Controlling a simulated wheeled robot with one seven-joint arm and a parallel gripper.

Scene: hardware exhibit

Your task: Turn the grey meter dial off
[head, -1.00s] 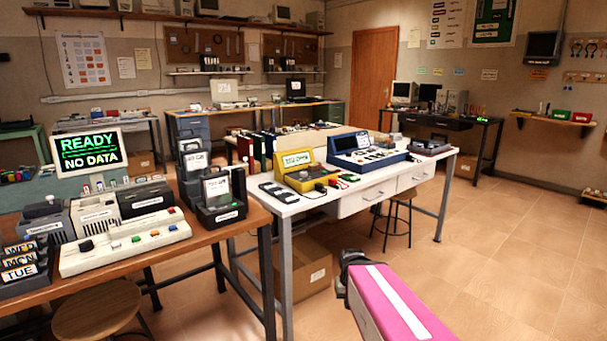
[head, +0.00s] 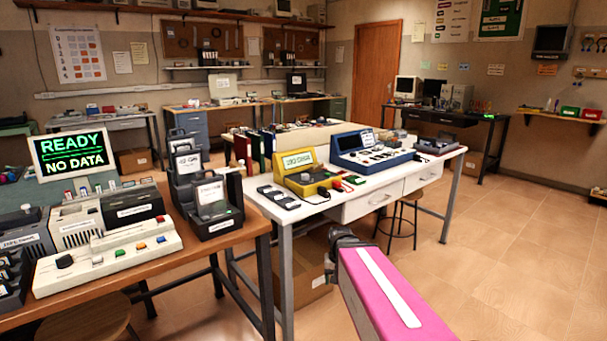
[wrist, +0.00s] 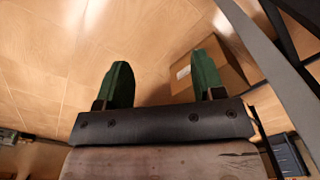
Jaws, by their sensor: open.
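I cannot pick out a grey meter dial for certain. A yellow meter-like device (head: 305,176) stands on the white table, with small dark parts on its front that are too small to read. A dark grey box (head: 436,146) sits at that table's far right end; no dial shows clearly on it. On the brown bench, a cream console (head: 108,256) has a dark knob (head: 65,261) at its left end. My gripper (wrist: 162,72) is open and empty in the wrist view, its green fingers apart over the floor. In the head view my pink arm points toward the white table.
The white table (head: 345,210) has a blue console (head: 372,150) on it and a stool (head: 402,215) beside it. A cardboard box (head: 308,272) is under it. The brown bench (head: 240,240) fills the left, with a READY screen (head: 74,153). Tiled floor (head: 510,240) is open at right.

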